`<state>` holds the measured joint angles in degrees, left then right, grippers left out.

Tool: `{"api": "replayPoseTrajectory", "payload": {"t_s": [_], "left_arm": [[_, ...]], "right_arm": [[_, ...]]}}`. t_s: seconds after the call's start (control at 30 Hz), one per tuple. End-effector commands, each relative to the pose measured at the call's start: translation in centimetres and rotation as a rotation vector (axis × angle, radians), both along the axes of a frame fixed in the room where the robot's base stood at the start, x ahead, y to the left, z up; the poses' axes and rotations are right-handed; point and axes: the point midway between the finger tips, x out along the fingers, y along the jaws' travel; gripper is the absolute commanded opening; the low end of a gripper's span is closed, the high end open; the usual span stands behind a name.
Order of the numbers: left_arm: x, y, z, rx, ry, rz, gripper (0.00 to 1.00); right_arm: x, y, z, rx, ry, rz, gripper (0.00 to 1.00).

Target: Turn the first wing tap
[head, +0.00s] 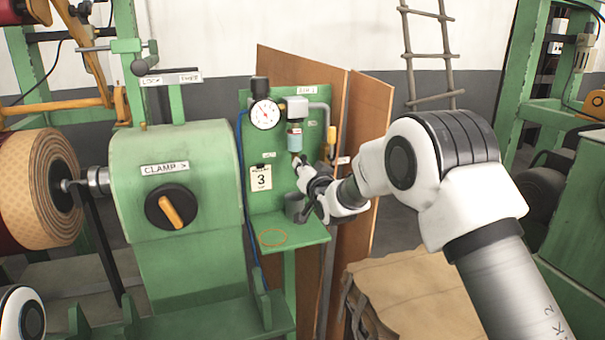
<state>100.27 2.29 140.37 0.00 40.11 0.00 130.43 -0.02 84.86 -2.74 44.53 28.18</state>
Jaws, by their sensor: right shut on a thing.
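A green panel (257,150) carries a round gauge (265,114) and a grey-topped unit with a pale blue-green bowl (294,138). My right gripper (298,163) is at the panel just below the bowl, shut on a small part there. That part sits where a wing tap would be, but the fingers hide most of it, so its wing and angle cannot be made out. A dark grey cup (295,208) is below the gripper, above the green shelf (304,236). My left gripper is out of view.
A card marked 3 (261,179) hangs on the panel, left of my gripper. An orange ring (273,238) marks the shelf. The green machine with its clamp knob (171,207) stands left. Brown boards (365,120) stand behind. A tan sack (415,295) lies below my right arm.

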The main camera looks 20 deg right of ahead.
Motion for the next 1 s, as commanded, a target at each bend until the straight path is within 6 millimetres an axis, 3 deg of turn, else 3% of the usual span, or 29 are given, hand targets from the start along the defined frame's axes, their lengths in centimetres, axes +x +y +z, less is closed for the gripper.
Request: {"api": "replayPoseTrajectory", "payload": {"t_s": [0.5, 1.0], "left_arm": [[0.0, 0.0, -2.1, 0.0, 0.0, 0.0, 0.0], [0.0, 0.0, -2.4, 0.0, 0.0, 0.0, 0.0]], "right_arm": [[-0.1, 0.0, -0.5, -0.388, -0.006, 0.002, 0.0], [-0.1, 0.1, -0.5, -0.476, -0.007, 0.003, 0.0]]}}
